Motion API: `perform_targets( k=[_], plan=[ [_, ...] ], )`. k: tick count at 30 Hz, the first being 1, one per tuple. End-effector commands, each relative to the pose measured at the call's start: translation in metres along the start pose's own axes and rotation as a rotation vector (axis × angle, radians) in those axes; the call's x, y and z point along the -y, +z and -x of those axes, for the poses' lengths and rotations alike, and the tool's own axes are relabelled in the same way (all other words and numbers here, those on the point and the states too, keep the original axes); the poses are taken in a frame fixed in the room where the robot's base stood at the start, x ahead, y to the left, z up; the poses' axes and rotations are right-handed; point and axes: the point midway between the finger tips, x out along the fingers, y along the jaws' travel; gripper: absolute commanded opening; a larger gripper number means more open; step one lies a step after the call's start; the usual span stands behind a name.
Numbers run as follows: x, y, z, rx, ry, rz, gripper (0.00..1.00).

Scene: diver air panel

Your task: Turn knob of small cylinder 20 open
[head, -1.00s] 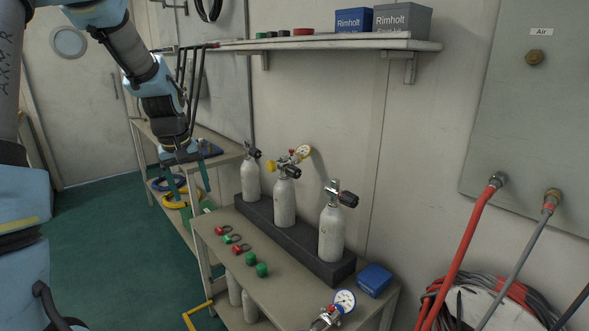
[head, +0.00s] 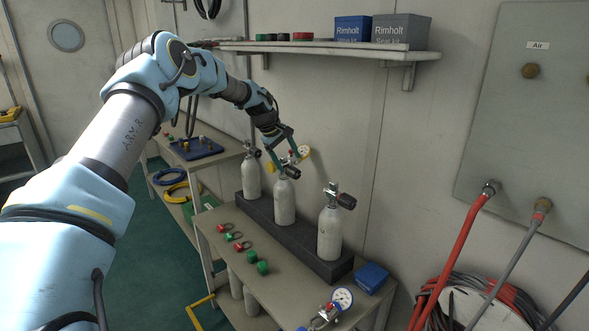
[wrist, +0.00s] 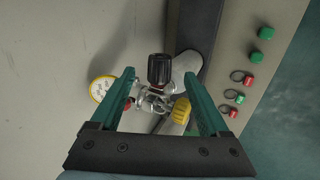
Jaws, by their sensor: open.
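Three small grey cylinders stand upright in a black rack (head: 305,253): left (head: 251,182), middle (head: 284,205) and right (head: 330,236). No number is readable, so I cannot tell which is 20. The middle one's valve carries a black knob (wrist: 159,69), a yellow knob (wrist: 181,110) and a yellow-rimmed gauge (wrist: 102,88). My gripper (head: 285,162) is above the middle cylinder, pointing down at its valve. In the wrist view my gripper (wrist: 159,78) is open, with the valve between its teal fingers. Finger contact cannot be told.
Red and green caps (head: 250,258) lie on the bench left of the rack. A blue box (head: 371,277) and a gauge (head: 342,298) are at its right and front. A shelf (head: 330,48) juts from the wall above. Hoses (head: 463,240) hang at right.

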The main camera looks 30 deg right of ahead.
Motion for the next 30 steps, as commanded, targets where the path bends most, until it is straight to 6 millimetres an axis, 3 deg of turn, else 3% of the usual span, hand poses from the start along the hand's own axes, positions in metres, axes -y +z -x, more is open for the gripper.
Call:
perform_targets(
  k=[10,24,30],
  plan=[
    [-0.001,0.001,-0.052,0.002,-0.001,-0.002,0.79],
    [0.000,0.000,-0.064,-0.001,-0.001,-0.003,0.79],
    [0.000,0.000,-0.064,-0.001,-0.001,-0.002,0.56]
  ],
)
